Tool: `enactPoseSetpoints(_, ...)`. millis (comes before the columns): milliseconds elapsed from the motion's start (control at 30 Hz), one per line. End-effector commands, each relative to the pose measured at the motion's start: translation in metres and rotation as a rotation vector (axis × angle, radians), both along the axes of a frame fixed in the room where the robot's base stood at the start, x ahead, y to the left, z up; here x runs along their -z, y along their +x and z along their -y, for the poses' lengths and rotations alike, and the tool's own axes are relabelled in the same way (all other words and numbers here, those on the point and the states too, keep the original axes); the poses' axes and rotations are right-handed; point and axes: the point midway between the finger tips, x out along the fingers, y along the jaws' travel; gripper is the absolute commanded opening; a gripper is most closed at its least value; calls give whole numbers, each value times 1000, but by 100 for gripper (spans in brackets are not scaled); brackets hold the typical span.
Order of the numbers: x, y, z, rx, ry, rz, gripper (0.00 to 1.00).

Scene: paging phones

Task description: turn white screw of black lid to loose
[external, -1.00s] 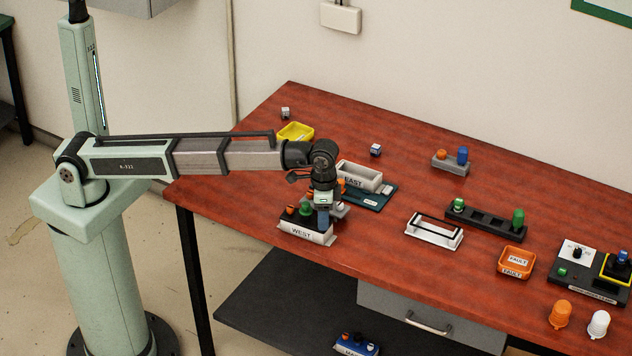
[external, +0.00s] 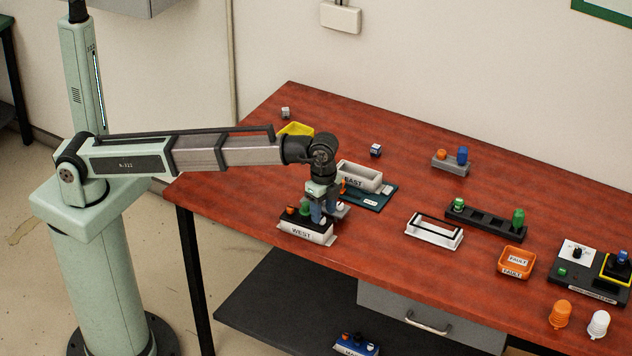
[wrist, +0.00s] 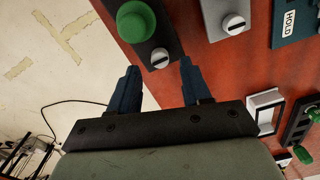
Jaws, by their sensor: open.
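The black lid (external: 291,219) lies on the white WEST tray (external: 303,237) and carries a green knob (external: 305,209) and an orange knob (external: 291,210). In the wrist view the black lid (wrist: 166,40) shows its green knob (wrist: 136,21) and, at its end, a white slotted screw (wrist: 160,58). My gripper (wrist: 158,70) is open, with its blue fingers on either side of the white screw in that view. Whether they touch it, I cannot tell. In the external view my gripper (external: 323,217) is low over the lid's right end and hides the screw.
A grey part with another white screw (wrist: 235,24) is close beside the black lid. The EAST tray (external: 357,177) and a dark HOLD plate (wrist: 290,22) are behind. A white handled frame (external: 434,233) stands to the right, with bare table between.

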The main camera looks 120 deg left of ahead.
Motion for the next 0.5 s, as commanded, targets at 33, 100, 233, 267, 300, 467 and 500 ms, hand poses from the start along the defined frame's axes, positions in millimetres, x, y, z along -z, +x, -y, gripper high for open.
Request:
enactPoseSetpoints(33,-10,1,0,-1,0,2,48)
enactPoseSetpoints(100,-21,1,0,-2,1,1,48)
enactPoseSetpoints(233,-42,1,0,-3,0,2,48)
enactPoseSetpoints(267,-47,1,0,-3,1,1,48)
enactPoseSetpoints(300,-53,1,0,-3,1,1,48)
enactPoseSetpoints(467,-79,1,0,-4,1,1,48)
enactPoseSetpoints(500,-85,1,-1,-4,0,2,48)
